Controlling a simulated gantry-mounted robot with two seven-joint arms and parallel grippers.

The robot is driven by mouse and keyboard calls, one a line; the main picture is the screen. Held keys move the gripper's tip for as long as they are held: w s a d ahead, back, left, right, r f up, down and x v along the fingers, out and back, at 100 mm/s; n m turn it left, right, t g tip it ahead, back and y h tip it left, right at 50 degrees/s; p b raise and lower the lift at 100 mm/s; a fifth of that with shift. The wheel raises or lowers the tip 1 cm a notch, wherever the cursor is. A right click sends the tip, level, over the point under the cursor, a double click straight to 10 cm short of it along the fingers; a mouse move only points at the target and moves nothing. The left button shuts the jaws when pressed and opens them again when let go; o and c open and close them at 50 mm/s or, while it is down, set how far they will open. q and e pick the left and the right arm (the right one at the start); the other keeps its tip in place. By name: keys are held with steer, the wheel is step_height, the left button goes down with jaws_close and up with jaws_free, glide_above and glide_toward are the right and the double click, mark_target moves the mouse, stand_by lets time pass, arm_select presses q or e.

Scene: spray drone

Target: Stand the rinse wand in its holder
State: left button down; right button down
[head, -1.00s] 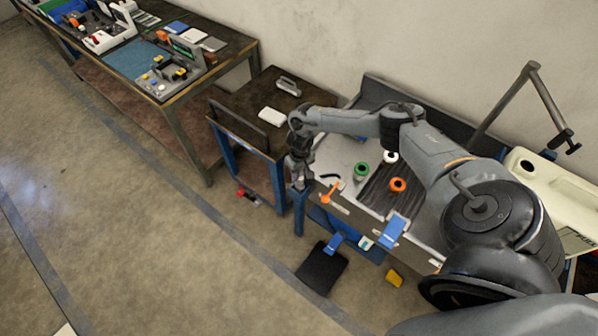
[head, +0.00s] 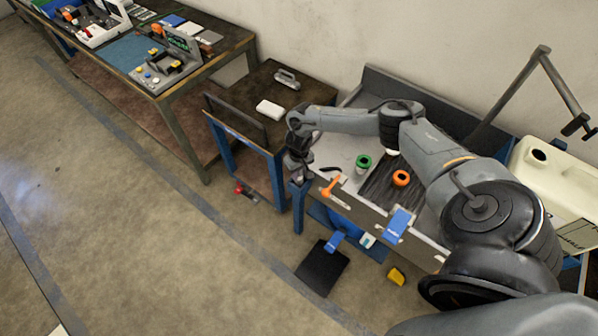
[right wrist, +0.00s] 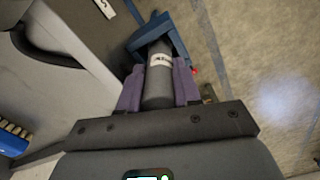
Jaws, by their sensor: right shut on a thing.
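My right gripper (head: 298,172) is at the left end of the bench, low beside its front corner. In the right wrist view its purple fingers (right wrist: 158,88) are shut on a grey cylinder with a white label, which looks like the rinse wand (right wrist: 158,78). A blue bracket (right wrist: 172,33), possibly the holder, shows around the wand's far end. I cannot tell whether the wand sits inside it or only lines up with it. In the head view the wand is hidden or too small to make out. My left gripper is not in view.
The bench top holds a green spool (head: 363,161), an orange ring (head: 401,178) and a ribbed dark mat (head: 378,188). An orange-handled item (head: 329,187) is at its front edge. A blue-framed cart (head: 243,150) stands close at left. A black mat (head: 322,268) lies on the floor.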

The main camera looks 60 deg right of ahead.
steer(key=shift+f, duration=0.35)
stand_by(0.5)
steer(key=c, duration=1)
jaws_free()
steer(key=shift+o, duration=1.4)
steer(key=shift+a, duration=0.1)
steer(key=shift+f, duration=0.1)
